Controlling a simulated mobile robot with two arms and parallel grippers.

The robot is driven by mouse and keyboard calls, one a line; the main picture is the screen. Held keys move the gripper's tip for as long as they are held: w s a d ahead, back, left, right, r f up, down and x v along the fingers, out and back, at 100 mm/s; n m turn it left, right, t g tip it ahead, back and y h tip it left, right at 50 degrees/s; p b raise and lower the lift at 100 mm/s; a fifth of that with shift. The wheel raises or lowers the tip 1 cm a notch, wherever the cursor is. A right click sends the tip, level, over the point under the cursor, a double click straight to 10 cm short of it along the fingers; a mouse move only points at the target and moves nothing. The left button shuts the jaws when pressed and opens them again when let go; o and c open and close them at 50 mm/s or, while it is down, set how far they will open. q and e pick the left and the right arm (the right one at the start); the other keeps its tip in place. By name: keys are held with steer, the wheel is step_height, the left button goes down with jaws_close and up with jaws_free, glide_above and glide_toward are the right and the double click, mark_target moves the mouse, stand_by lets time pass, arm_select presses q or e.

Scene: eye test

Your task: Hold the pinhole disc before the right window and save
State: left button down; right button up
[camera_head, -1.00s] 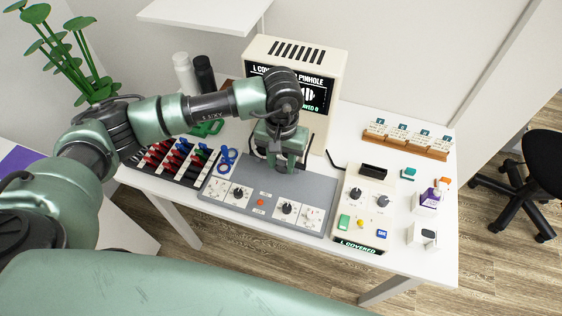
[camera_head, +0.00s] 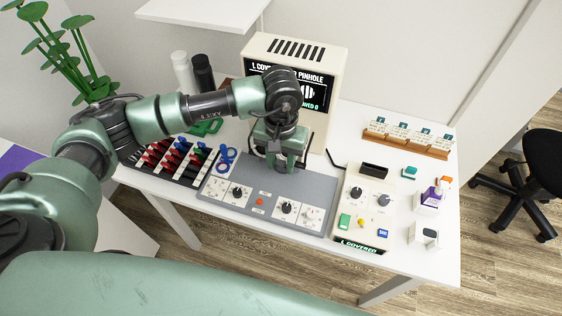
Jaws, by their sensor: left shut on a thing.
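My left gripper (camera_head: 282,168) hangs over the back of the grey panel (camera_head: 264,186), in front of the cream instrument (camera_head: 318,60). It is shut on what I take to be the pinhole disc, but the fingers and arm hide it. The instrument's dark screen (camera_head: 312,78) shows the word PINHOLE and a white striped shape, partly behind my arm. I cannot make out the right window. The control box (camera_head: 352,208) has dials, a green, a yellow and a blue button, and a display (camera_head: 360,245) reading L COVERED. My right gripper is not in view.
A rack (camera_head: 170,160) of red, blue and green handled pieces stands at the left, with blue rings (camera_head: 227,159) beside it. A white and a black bottle (camera_head: 203,72) stand behind. A wooden card holder (camera_head: 405,143) and small boxes (camera_head: 431,197) lie at the right.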

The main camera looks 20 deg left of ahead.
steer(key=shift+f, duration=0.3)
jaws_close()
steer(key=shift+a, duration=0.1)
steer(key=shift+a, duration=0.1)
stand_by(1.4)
